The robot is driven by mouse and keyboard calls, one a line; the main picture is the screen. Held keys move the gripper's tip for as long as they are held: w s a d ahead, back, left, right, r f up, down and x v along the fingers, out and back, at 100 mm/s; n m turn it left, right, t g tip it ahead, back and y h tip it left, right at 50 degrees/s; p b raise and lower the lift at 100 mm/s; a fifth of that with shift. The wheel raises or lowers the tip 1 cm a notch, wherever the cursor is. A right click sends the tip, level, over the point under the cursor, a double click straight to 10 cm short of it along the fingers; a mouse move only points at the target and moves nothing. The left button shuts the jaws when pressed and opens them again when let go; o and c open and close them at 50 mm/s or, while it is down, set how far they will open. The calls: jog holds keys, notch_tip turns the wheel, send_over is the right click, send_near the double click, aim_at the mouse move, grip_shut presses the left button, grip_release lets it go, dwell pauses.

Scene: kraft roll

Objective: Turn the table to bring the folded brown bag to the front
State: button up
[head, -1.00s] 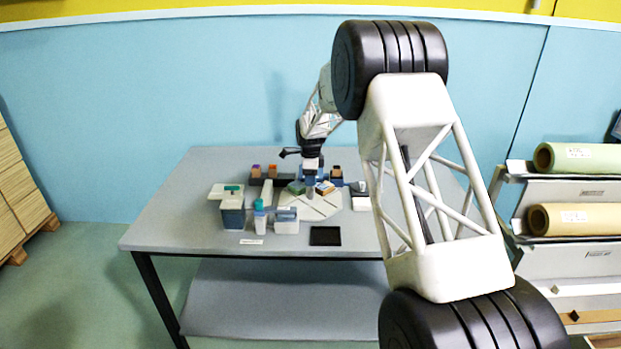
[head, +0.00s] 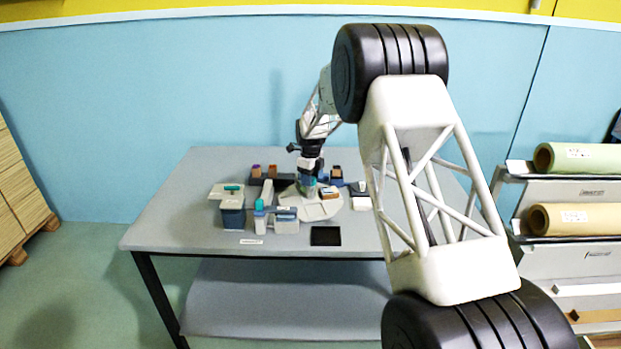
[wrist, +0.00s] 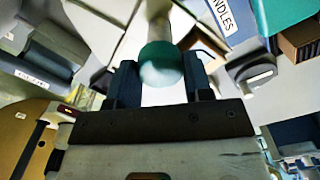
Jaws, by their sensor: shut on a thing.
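A pale round turntable (head: 345,207) lies on the grey table, with pale dividing lines across its top. A small brown-topped item (head: 328,191) sits on it, just right of my gripper; I cannot tell for sure that it is the folded brown bag. My gripper (head: 308,186) reaches down over the turntable's back left part. In the wrist view my gripper (wrist: 160,82) has its two dark fingers on either side of a round teal-and-white knob (wrist: 160,60) and is shut on it. The knob seems to stand on the pale turntable. The fingers hide part of the turntable in the head view.
A blue bin (head: 232,217), a white box with a teal-topped bottle (head: 260,216) and a grey-white holder (head: 286,222) stand front left. A black flat pad (head: 325,236) lies in front. Brown-filled dark trays (head: 265,175) stand behind.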

jog(key=shift+m, duration=1.6)
jog(key=o, duration=1.3)
jog(key=shift+r, duration=0.1)
jog(key=shift+r, duration=3.85)
